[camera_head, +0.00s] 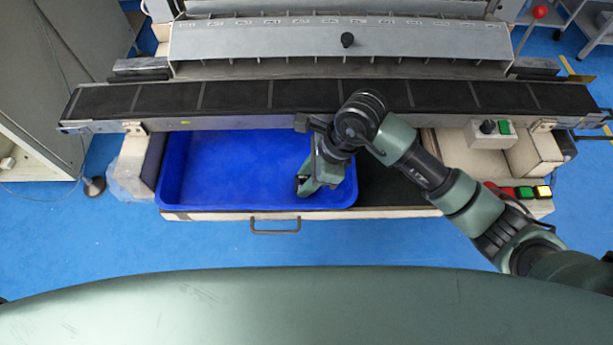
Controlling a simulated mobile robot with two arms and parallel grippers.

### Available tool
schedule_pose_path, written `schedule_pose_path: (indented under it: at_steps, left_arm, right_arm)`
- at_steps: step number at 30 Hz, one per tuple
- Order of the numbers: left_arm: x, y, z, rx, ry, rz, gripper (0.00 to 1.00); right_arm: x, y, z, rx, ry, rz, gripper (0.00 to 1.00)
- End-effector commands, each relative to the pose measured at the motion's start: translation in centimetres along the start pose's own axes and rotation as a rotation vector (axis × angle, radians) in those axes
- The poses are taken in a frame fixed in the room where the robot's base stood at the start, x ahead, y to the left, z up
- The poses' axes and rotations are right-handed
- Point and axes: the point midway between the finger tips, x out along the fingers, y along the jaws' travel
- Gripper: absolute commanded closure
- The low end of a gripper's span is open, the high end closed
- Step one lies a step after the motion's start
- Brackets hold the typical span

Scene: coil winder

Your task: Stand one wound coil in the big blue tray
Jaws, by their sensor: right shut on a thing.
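The big blue tray (230,165) sits in the machine's front drawer, below the dark ledge. The part of its floor that shows is bare. My right gripper (302,187) reaches down into the right end of the tray, close to its front wall. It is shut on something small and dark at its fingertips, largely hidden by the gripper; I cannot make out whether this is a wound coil. No other coil shows clearly. My left gripper is not in view.
The dark ledge (240,95) of the winder runs across behind the tray. A drawer handle (275,227) sticks out in front. A control box (490,133) and coloured buttons (525,192) are at the right. The tray's left and middle are free.

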Motion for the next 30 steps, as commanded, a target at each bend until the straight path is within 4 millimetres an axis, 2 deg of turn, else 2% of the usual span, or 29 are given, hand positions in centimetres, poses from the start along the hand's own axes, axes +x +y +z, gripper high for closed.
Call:
schedule_pose_path:
  at_steps: [1,2,4,13,17,20,30]
  left_arm:
    - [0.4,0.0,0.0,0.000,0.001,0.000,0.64]
    - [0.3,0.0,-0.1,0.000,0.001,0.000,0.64]
    - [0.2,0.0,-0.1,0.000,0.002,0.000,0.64]
    - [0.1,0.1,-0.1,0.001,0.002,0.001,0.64]
    - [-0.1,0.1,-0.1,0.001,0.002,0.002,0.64]
    - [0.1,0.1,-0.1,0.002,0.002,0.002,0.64]
    - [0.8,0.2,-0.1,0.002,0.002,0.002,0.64]
  right_arm:
    - [0.3,0.0,-0.1,0.000,0.001,0.000,1.00]
    - [0.3,0.0,-0.1,0.000,0.000,0.000,0.64]
    - [0.1,0.0,-0.1,0.000,0.000,0.000,0.45]
    - [0.1,0.0,-0.1,0.000,0.000,0.000,0.45]
    - [-0.5,-0.1,0.0,0.000,0.000,-0.002,0.45]
    - [-2.0,-0.2,0.0,-0.001,0.000,-0.005,0.45]
    - [-9.2,-0.1,-0.1,-0.001,0.002,-0.006,0.45]
